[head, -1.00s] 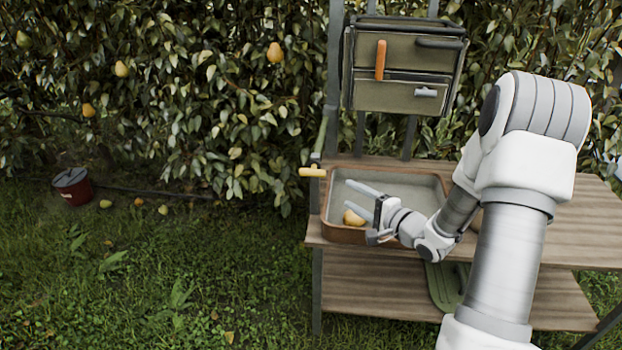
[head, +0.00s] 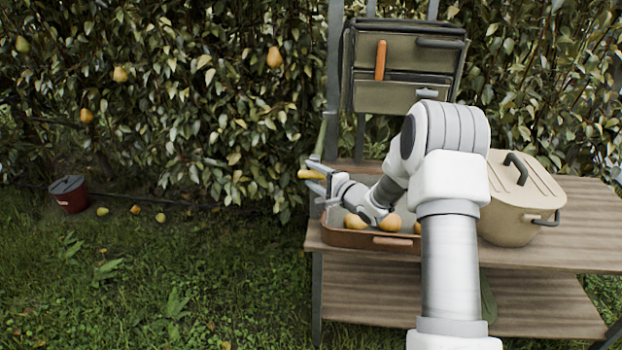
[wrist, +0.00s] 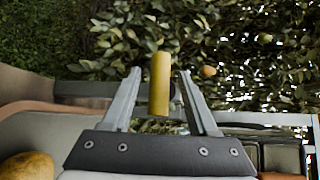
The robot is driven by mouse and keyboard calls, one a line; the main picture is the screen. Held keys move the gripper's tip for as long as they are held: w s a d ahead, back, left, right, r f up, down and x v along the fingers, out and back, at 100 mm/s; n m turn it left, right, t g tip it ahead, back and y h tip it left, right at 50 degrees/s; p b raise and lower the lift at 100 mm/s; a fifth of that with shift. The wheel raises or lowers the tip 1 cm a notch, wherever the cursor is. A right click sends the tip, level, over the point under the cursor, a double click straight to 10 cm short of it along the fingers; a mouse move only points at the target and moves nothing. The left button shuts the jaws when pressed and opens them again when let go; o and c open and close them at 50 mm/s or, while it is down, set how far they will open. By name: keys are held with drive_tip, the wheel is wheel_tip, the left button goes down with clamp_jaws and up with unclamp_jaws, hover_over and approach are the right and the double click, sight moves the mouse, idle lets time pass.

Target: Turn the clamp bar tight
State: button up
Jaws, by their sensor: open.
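The clamp bar (head: 304,174) is a short yellow bar at the left end of the bench, beside the upright post. In the wrist view the clamp bar (wrist: 160,84) stands upright between my two fingers, with a gap on each side. My gripper (head: 313,176) is open around the bar and does not appear to touch it. In the wrist view my gripper (wrist: 160,75) shows both fingers spread. The clamp's mount behind the bar is mostly hidden.
A shallow tray (head: 345,238) with several pears lies below my gripper. A lidded pot (head: 510,222) stands on the wooden bench (head: 580,240) at right. A grey-green drawer cabinet (head: 392,97) hangs behind. A red bucket (head: 70,200) stands on the grass at left.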

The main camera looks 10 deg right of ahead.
drive_tip(key=shift+w+a, duration=0.2)
drive_tip(key=shift+w, duration=0.2)
clamp_jaws()
